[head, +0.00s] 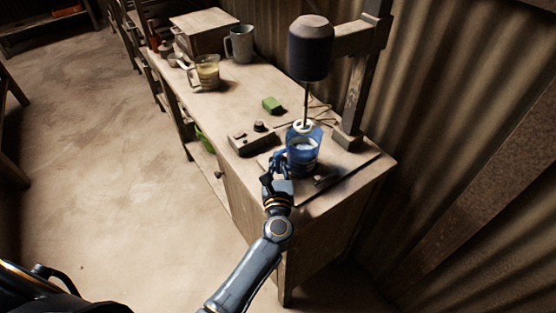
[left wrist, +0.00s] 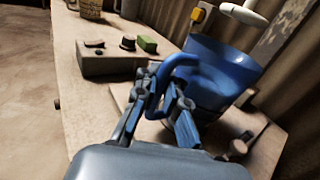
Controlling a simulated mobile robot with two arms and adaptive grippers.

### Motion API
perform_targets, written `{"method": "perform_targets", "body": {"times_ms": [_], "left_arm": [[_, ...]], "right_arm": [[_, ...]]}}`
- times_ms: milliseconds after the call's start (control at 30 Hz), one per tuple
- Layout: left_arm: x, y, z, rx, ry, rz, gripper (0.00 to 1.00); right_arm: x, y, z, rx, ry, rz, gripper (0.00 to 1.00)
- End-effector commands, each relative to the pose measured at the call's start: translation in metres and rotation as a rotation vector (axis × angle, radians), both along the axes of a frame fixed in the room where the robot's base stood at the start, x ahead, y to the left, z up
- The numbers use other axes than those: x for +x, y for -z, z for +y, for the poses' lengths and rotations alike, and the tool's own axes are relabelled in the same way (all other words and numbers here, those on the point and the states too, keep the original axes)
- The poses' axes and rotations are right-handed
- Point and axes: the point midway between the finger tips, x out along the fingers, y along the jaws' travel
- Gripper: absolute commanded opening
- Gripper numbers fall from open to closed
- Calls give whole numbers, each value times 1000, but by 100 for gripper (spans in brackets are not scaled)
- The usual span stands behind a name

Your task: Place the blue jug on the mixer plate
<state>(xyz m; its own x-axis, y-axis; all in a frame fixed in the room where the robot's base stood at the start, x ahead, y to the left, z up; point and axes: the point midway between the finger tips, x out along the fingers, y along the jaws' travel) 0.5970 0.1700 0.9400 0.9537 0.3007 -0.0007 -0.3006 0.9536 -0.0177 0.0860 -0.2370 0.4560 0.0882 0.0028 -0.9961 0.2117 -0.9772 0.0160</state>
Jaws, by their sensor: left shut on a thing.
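The blue jug (head: 303,157) is upright at the near right end of the bench, beneath the mixer head (head: 310,50). It also shows in the left wrist view (left wrist: 228,68). My left gripper (head: 277,172) is shut on the jug's handle, on the jug's left side; the fingers (left wrist: 168,105) show around the handle in the wrist view. The mixer plate (head: 325,190) is the flat board under the jug. I cannot tell whether the jug's base touches it. The white stirrer end (left wrist: 243,14) shows above the jug's rim. My right gripper is out of view.
A control box (head: 250,140) with a dark knob stands left of the jug, with a green block (head: 272,104) behind it. A glass jug (head: 207,72) with yellowish contents and a grey jug (head: 240,44) stand farther back. The mixer post (head: 356,100) rises behind right.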

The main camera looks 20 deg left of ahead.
Motion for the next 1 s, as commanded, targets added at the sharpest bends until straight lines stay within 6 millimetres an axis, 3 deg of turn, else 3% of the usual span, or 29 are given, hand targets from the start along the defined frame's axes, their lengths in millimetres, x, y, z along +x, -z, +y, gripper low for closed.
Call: {"method": "perform_targets", "body": {"times_ms": [433,467,567,900,1000], "left_arm": [[1,4,0,-2,0,-8,0],[0,5,0,0,0,-2,14],[0,5,0,0,0,-2,33],[0,1,0,0,1,-3,33],[-11,5,-4,-1,2,0,33]], "right_arm": [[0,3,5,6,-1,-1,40],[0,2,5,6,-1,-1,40],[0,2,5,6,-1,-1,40],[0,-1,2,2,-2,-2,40],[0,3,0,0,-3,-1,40]]}}
